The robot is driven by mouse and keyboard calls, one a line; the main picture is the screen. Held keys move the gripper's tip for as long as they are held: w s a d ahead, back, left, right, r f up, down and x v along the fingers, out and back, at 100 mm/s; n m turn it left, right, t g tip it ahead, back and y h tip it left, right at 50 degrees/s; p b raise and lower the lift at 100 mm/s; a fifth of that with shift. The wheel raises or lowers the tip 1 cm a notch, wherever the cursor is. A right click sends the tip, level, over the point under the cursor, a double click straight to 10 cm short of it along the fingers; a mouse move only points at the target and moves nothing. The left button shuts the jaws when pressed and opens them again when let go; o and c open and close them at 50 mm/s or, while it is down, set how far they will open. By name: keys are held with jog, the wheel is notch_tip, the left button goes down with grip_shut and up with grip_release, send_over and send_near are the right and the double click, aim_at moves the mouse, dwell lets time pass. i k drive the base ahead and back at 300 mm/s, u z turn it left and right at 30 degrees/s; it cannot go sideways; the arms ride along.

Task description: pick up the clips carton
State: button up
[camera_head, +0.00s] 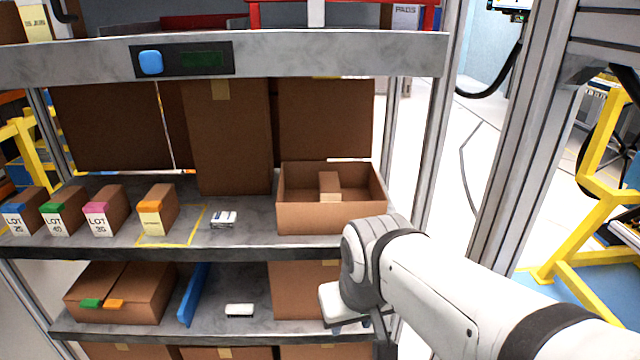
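No label clearly reads "clips", so I cannot tell which carton is the clips carton. Small brown cartons stand in a row on the upper shelf: one with a blue top tab (24,211), one with green (63,212), one with pink (104,210); their white labels read LOT. A carton with an orange tab and yellow label (158,210) stands within a yellow outline. Another small carton (330,186) is inside an open brown box (325,218). My gripper (358,326) is low, in front of the lower shelf and below that box; its fingers are mostly hidden.
A small white labelled item (223,219) lies on the upper shelf (245,240). The lower shelf holds a wide box (120,292), a blue divider (194,294) and a white item (239,311). Tall boxes (228,135) stand behind. A metal post (515,130) rises at right.

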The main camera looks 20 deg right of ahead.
aim_at(329, 187)
jog(key=u, duration=0.05)
jog(key=i, duration=1)
jog(key=z, duration=0.05)
